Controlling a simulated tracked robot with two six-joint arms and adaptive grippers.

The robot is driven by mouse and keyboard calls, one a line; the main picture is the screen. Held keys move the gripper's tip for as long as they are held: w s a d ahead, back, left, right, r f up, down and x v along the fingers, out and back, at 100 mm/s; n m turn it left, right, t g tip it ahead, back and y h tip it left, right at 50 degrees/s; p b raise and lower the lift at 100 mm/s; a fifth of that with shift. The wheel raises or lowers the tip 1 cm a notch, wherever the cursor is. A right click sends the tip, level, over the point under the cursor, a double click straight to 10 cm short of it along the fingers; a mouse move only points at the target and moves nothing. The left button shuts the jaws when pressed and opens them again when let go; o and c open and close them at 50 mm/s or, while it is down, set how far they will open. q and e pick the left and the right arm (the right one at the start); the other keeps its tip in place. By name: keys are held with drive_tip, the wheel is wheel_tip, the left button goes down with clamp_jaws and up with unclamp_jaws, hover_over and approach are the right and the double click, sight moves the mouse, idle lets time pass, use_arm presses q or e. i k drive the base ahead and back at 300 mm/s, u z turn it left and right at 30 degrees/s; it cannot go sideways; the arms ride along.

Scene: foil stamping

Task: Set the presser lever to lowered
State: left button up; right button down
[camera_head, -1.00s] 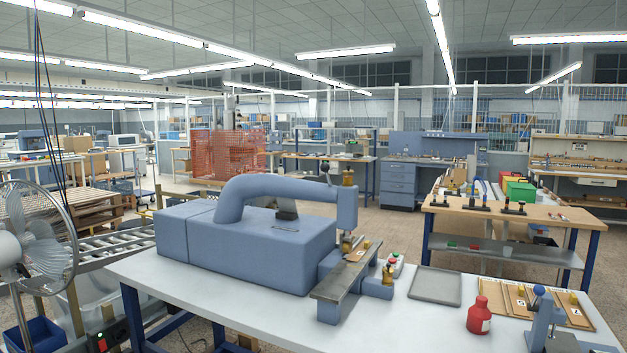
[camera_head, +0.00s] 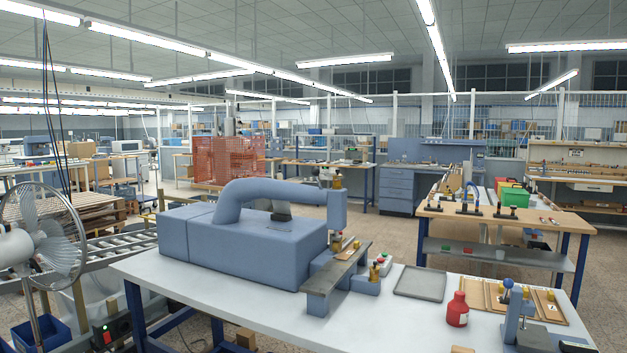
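A blue arm-type machine (camera_head: 243,243) with a curved arm stands on the white table (camera_head: 225,305). Its head (camera_head: 337,210) hangs over a grey work plate (camera_head: 335,270) at its right end. A small dark lever-like part (camera_head: 325,174) sits by the top of the head. I cannot tell whether it is the presser lever, nor whether it is raised or lowered. A small device with a blue ball knob (camera_head: 508,283) stands at the table's front right. Neither of my grippers is in view.
A grey tray (camera_head: 420,284), a red bottle (camera_head: 457,310) and wooden boards with yellow pieces (camera_head: 535,299) lie on the table's right side. A fan (camera_head: 45,240) and a roller conveyor (camera_head: 110,250) are at left. The table's front middle is clear.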

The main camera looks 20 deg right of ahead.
sight(315, 170)
drive_tip(key=z, duration=0.05)
drive_tip(key=i, duration=0.95)
drive_tip(key=u, duration=0.05)
